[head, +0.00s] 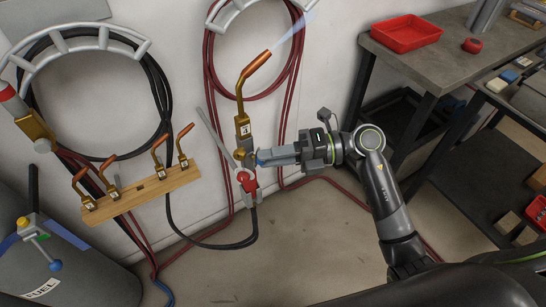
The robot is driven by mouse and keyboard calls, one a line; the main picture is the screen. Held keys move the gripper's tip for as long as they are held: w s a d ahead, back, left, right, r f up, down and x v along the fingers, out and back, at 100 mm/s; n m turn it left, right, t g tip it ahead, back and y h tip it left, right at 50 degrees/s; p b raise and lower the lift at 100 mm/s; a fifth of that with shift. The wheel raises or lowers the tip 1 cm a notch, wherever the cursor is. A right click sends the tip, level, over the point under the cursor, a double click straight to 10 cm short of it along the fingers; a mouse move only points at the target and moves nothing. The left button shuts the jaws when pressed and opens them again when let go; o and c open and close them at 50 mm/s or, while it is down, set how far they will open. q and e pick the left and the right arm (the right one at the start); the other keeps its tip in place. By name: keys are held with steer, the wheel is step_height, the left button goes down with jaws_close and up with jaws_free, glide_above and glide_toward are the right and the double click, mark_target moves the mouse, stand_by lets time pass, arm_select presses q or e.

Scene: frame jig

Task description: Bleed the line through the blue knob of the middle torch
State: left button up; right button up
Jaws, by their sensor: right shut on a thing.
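A brass torch (243,127) with a copper tip stands upright in front of the wall, near the middle of the head view. A pale bluish streak (292,42) leaves its tip toward the upper right. My right gripper (266,157) comes in from the right and is shut on the blue knob (261,158) at the torch's side. The fingers hide most of that knob. A red knob (247,182) sits just below, on the torch's lower body. My left gripper is not in view.
A wooden rack (150,193) at left holds several small copper-tipped pieces. A grey cylinder (95,285) marked FUEL stands at lower left. Red hoses (209,75) and dark hoses (165,110) hang on the wall. A workbench (440,65) with a red tray (406,33) stands at right.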

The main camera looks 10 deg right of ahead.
stand_by(0.4)
steer(key=o, duration=1)
steer(key=d+b, duration=0.1)
steer(key=d, duration=0.4)
steer(key=s+d+r+b, duration=0.1)
steer(key=d, duration=0.5)
steer(key=d+b, duration=0.1)
steer(key=d, duration=0.5)
steer(key=shift+s+d+r, duration=0.1)
steer(key=shift+s+r, duration=0.3)
